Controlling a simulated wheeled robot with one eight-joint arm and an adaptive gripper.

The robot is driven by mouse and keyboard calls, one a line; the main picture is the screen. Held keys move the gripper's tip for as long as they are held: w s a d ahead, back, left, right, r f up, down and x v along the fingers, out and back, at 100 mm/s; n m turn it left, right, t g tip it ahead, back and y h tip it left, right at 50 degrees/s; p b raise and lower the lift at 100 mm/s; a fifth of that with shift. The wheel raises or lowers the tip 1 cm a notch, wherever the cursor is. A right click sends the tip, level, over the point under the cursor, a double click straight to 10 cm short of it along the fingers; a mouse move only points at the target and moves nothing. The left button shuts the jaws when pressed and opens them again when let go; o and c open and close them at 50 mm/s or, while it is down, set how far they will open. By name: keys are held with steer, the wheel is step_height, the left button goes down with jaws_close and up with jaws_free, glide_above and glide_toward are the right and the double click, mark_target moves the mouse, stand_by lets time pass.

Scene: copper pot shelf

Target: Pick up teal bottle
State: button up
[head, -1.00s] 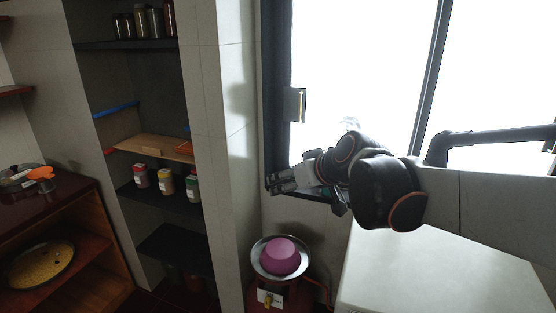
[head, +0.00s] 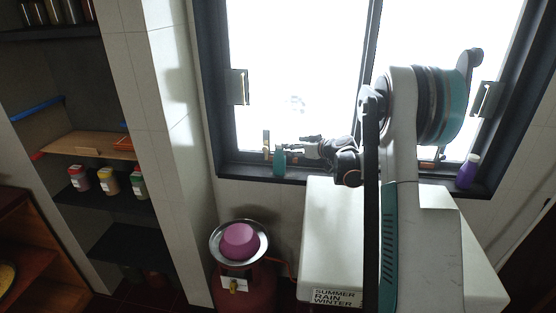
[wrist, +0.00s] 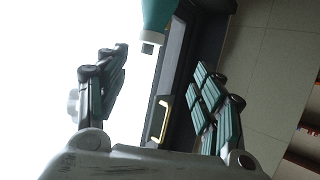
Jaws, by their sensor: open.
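The teal bottle (head: 280,161) stands on the dark window sill, near its left end. My gripper (head: 303,143) is just right of the bottle's upper part in the head view, its fingers pointing left. In the wrist view my gripper (wrist: 160,67) is open, with one finger on each side and nothing held. The teal bottle (wrist: 156,16) shows there at the top edge, cap end downward in the picture, in the gap between the fingertips' directions. Most of its body is cut off by the frame. I cannot tell whether a finger touches it.
A purple bottle (head: 468,171) stands at the sill's right end. A brass window latch (head: 266,144) is close to the teal bottle. A white cabinet (head: 331,220) is below the sill. Spice jars (head: 108,184) stand on shelves at left.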

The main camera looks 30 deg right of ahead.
mark_target(279, 147)
steer(key=b+x, duration=0.1)
steer(key=x, duration=0.3)
steer(key=d+f+b+x, duration=0.1)
steer(key=x, duration=0.3)
steer(key=b+x, duration=0.1)
steer(key=x, duration=0.4)
steer(key=shift+d+f+b, duration=0.3)
steer(key=shift+d+b, duration=0.05)
steer(key=shift+b, duration=0.05)
steer(key=shift+w+a, duration=0.1)
steer(key=shift+w, duration=0.35)
steer(key=shift+s, duration=0.1)
jaws_close()
